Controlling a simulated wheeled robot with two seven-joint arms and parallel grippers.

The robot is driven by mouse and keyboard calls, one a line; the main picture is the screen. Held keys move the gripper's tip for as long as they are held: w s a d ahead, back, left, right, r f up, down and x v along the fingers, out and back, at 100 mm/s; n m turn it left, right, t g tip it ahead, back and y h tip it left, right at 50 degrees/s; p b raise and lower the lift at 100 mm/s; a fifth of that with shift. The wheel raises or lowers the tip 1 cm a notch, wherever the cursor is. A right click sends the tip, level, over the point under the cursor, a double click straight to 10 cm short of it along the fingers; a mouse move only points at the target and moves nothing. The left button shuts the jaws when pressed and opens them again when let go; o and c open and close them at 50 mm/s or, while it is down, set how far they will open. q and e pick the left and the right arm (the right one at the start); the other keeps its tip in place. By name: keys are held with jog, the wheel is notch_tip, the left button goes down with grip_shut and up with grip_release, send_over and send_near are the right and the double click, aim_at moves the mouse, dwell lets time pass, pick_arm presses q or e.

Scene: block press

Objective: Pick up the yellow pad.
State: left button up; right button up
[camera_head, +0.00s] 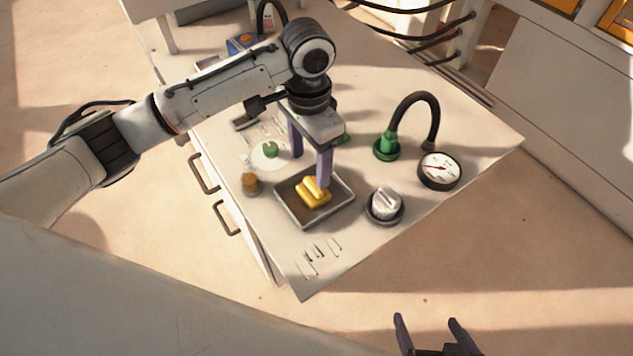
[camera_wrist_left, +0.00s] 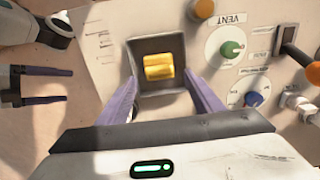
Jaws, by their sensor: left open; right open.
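The yellow pad (camera_head: 312,193) lies in a shallow dark tray (camera_head: 285,213) on the light bench top. It looks like a yellow block with a smaller raised part on top. In the left wrist view the pad (camera_wrist_left: 158,67) sits inside the tray (camera_wrist_left: 172,42), ahead of the fingertips. My left gripper (camera_head: 310,170) is open above the tray, its purple fingers pointing down, one of them close to the pad in the head view. Nothing is between its fingers. My right gripper (camera_head: 430,322) is open and empty at the bottom of the head view, away from the bench.
A grey knob (camera_head: 384,204) and a pressure gauge (camera_head: 440,170) stand right of the tray. A green hose fitting (camera_head: 386,147) with a black hose rises behind. An orange knob (camera_head: 250,183) and a green vent knob (camera_head: 269,149) lie to the left.

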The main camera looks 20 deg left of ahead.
aim_at(310, 187)
pick_arm(q)
jog(key=f, duration=0.9)
jog(key=shift+s+f+b, duration=0.1)
jog(key=shift+s+b, duration=0.15)
jog(key=shift+b, duration=0.05)
jog(key=c, duration=0.8)
